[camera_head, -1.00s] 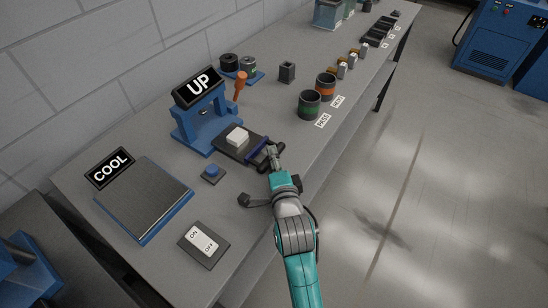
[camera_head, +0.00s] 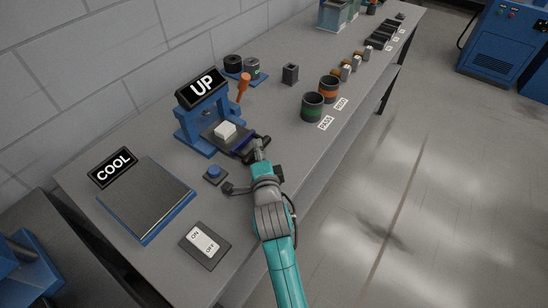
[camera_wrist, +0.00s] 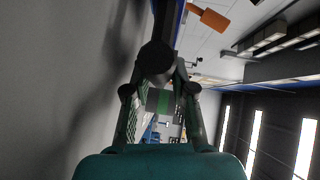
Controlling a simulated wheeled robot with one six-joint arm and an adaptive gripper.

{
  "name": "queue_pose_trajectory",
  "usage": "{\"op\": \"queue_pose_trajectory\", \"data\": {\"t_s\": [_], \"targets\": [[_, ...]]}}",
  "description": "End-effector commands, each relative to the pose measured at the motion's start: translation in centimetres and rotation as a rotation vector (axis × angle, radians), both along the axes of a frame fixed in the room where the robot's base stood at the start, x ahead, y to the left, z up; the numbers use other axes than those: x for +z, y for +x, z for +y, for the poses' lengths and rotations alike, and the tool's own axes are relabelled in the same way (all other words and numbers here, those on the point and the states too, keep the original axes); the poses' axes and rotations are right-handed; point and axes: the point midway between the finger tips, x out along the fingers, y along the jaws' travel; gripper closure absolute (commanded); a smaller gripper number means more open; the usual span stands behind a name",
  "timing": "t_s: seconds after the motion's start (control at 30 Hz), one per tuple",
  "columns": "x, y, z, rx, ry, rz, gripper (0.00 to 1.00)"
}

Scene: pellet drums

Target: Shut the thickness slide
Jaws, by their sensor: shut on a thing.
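The thickness slide (camera_head: 212,136) is a dark flat tray at the front of the blue press frame (camera_head: 186,136), and its inner end lies under the frame. A white block (camera_head: 225,130) sits on it. A blue bar (camera_head: 240,142) crosses its outer end, with a dark handle beyond. My gripper (camera_head: 257,147) is shut on the slide's handle at the outer end. In the wrist view a dark rounded part, the handle (camera_wrist: 156,58), lies between the fingertips. The fingers hide part of the handle.
The press carries an UP sign (camera_head: 201,88) and an orange lever (camera_head: 243,87). A blue button (camera_head: 214,172), a COOL plate (camera_head: 150,198) and an ON/OFF switch (camera_head: 205,244) are nearby. Green-banded (camera_head: 312,106) and orange-banded (camera_head: 328,88) cups stand farther right.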

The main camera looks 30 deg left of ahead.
Motion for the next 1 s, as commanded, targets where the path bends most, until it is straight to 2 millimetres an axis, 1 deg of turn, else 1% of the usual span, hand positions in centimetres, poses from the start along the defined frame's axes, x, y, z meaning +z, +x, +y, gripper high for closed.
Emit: {"op": "queue_pose_trajectory", "data": {"t_s": [0.03,0.1,0.2,0.5,0.53,0.57,0.87,1.0], "targets": [[0.0,0.0,1.3,0.003,-0.001,0.001,1.0],[0.0,0.0,2.5,0.002,-0.002,0.001,1.0],[-0.1,0.0,3.4,0.0,-0.001,0.002,1.0],[-0.1,0.0,3.5,-0.001,-0.001,0.001,1.0],[-0.1,0.0,3.5,-0.001,-0.001,0.001,0.73],[-0.1,0.0,3.5,-0.001,-0.001,0.001,0.66],[-0.1,-0.1,3.5,-0.001,-0.001,0.001,0.65],[0.0,-0.7,3.0,0.0,0.0,0.0,0.65]]}}
